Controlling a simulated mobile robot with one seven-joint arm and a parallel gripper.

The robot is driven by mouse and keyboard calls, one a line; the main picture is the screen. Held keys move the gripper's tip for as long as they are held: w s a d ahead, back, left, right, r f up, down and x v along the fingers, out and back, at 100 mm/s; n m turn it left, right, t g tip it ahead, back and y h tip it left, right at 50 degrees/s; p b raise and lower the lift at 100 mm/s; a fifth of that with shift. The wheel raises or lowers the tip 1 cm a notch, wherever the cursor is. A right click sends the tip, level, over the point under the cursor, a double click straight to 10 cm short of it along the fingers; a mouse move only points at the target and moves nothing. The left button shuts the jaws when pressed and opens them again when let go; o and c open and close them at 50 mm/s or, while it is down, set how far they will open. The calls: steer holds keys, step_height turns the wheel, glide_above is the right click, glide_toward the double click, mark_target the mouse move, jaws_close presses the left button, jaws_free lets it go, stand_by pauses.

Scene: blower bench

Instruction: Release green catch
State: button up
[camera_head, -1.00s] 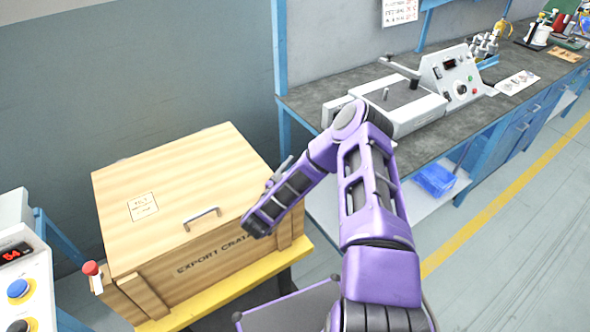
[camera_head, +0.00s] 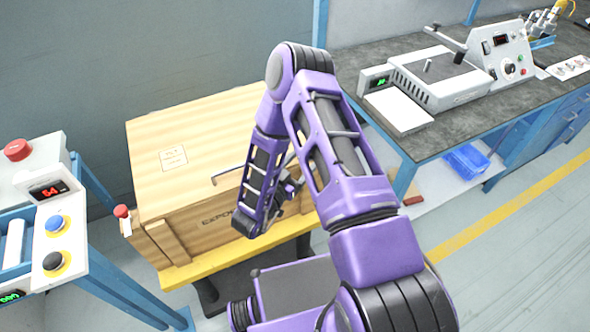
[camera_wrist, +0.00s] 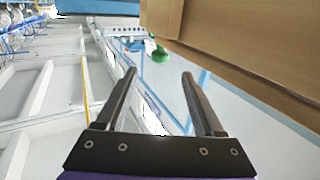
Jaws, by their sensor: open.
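The green catch (camera_wrist: 160,54) shows in the wrist view as a small rounded green knob beside the wooden crate's edge. It lies just beyond my fingertips, near the middle between them. In the head view I cannot see it; my arm covers that end of the crate. My gripper (camera_wrist: 159,73) is open and nothing is between its fingers. The closed wooden export crate (camera_head: 205,140) has a handle on its lid (camera_head: 228,175). A red catch (camera_head: 122,212) sits at its front left corner.
The crate rests on a yellow-edged stand (camera_head: 215,262). A control panel with buttons (camera_head: 50,230) stands at the left. The grey bench (camera_head: 440,135) with a white machine (camera_head: 440,85) stands to the right, close to my arm. A blue bin (camera_head: 467,159) lies on its lower shelf.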

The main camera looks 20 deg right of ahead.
steer(key=shift+v, duration=2.15)
steer(key=shift+w, duration=0.1)
